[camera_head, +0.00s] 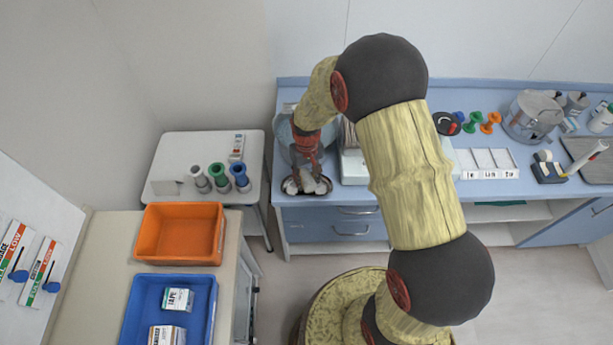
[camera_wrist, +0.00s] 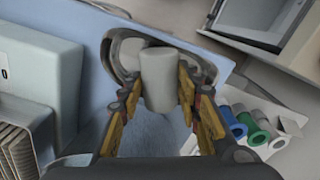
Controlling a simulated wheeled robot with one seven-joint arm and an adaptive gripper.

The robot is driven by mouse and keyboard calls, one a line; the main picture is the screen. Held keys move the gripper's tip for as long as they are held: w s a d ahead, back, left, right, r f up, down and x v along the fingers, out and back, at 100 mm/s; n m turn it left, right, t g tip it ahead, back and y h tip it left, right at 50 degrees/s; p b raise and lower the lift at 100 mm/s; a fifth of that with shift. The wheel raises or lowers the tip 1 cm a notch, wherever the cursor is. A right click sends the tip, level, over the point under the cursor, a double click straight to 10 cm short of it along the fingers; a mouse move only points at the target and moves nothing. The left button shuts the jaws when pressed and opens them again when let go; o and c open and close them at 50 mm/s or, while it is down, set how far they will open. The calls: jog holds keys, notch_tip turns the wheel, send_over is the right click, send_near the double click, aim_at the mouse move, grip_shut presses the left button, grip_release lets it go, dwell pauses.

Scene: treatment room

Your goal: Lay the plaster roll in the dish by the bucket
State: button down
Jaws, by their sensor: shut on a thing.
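My gripper (camera_head: 308,172) points down over the metal dish (camera_head: 328,189) at the front left edge of the blue counter. In the wrist view my gripper (camera_wrist: 160,98) is shut on a pale plaster roll (camera_wrist: 158,78), with a finger on each side of it. The roll is over the dish (camera_wrist: 107,58); I cannot tell whether it touches the bottom. Another pale roll (camera_wrist: 130,50) lies in the dish beside it. The bucket (camera_head: 283,132) stands just behind the dish, partly hidden by my arm.
A white side table (camera_head: 180,150) to the left holds grey, green and blue rolls. An orange tray (camera_head: 180,233) and a blue tray (camera_head: 140,300) lie nearer. A pale box (camera_head: 352,168) stands right of the dish. A compartment tray (camera_head: 487,160) sits farther right.

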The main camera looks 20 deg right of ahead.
jog(key=shift+f, duration=0.25)
jog(key=c, duration=1.3)
grip_release()
jog(key=shift+o, duration=0.2)
notch_tip(320, 180, up, 13)
jog(key=p, duration=0.1)
notch_tip(320, 180, up, 16)
jog(key=t, duration=0.3)
send_over(306, 176)
jog(key=s, duration=0.8)
jog(key=s+r+t, duration=0.1)
jog(key=s+r, duration=0.3)
jog(key=s, duration=0.3)
jog(key=s+r+m+t, duration=0.1)
jog(key=s+r, duration=0.3)
jog(key=s, duration=0.4)
jog(key=shift+t, duration=0.3)
